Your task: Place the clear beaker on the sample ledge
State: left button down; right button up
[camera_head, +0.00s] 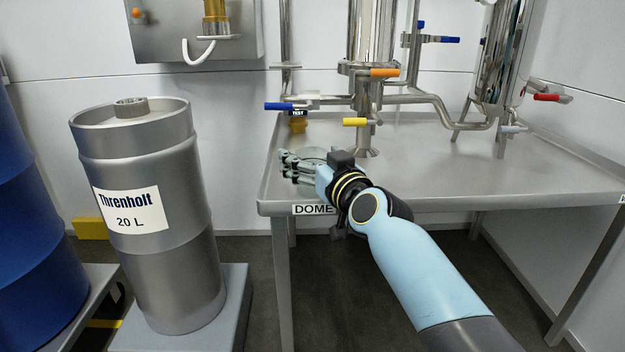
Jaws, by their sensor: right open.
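My right gripper (296,166) is over the front left corner of the steel table (440,172), its fingers pointing left. It is open. A clear, rounded glass object (313,153) shows just behind and beside the fingers; it may be the clear beaker, but the gripper partly hides it and its shape is hard to make out. I cannot tell whether the fingers touch it. No surface labelled as the sample ledge can be made out. My left gripper is not in view.
Steel piping with blue, orange and yellow valve handles (355,122) stands behind the gripper. A tank (502,60) stands at right. A grey Threnholt drum (150,260) stands left of the table, beside a blue drum (25,220). The table's middle right is clear.

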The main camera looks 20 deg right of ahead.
jog(key=c, duration=1.4)
jog(key=shift+o, duration=0.2)
jog(key=shift+r, duration=0.1)
